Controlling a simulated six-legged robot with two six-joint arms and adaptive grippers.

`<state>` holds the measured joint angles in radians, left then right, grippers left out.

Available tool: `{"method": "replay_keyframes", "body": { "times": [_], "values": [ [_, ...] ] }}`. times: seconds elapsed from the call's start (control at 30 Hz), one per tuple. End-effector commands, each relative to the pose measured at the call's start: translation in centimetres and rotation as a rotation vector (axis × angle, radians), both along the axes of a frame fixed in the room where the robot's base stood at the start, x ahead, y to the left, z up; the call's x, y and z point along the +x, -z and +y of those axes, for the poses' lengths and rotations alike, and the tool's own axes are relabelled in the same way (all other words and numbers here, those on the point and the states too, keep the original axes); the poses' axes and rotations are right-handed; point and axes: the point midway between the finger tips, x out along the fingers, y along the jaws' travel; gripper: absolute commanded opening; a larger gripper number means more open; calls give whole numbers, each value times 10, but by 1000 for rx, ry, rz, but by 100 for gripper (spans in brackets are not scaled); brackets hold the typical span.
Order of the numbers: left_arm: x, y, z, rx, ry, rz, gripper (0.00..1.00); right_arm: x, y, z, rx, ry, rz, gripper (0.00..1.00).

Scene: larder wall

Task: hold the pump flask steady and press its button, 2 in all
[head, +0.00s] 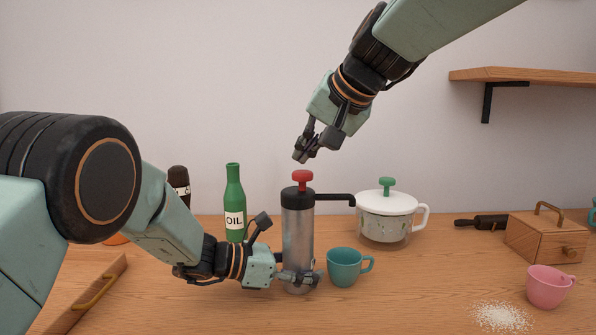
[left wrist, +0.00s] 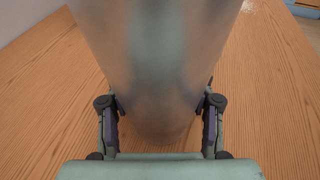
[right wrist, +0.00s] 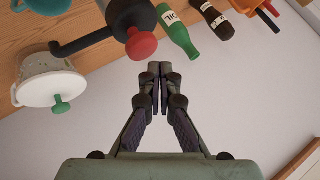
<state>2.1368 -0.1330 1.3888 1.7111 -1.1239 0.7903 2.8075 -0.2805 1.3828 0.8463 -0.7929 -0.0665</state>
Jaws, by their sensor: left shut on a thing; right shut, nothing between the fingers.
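The pump flask (head: 298,235) is a grey metal cylinder with a black top, a black spout to the right and a red button (head: 302,180). It stands upright on the table. My left gripper (head: 298,281) is shut around its lower body; the flask wall fills the left wrist view (left wrist: 158,60) between the fingers. My right gripper (head: 302,156) is shut and empty, a little above the red button and apart from it. In the right wrist view the red button (right wrist: 141,45) lies up and left of the closed fingertips (right wrist: 159,70).
A teal cup (head: 345,268) stands right of the flask below the spout. A white-lidded pot (head: 387,205) is behind it, a green oil bottle (head: 234,200) to the left. A pink cup (head: 549,287), white powder (head: 501,317) and wooden box (head: 545,240) are at the right.

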Motion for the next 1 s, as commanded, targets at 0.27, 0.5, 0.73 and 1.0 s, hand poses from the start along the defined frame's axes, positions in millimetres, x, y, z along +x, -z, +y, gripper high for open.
{"method": "replay_keyframes", "body": {
  "times": [0.27,0.5,0.73,1.0],
  "values": [
    [0,0,0,1,0,0,30,0,1,0,0,0,0,0],
    [0,0,0,1,0,0,30,0,9,0,1,1,0,0],
    [0,0,0,1,0,0,30,0,9,0,0,0,0,0],
    [0,0,0,1,0,0,30,0,10,0,0,0,0,0]
  ]
}}
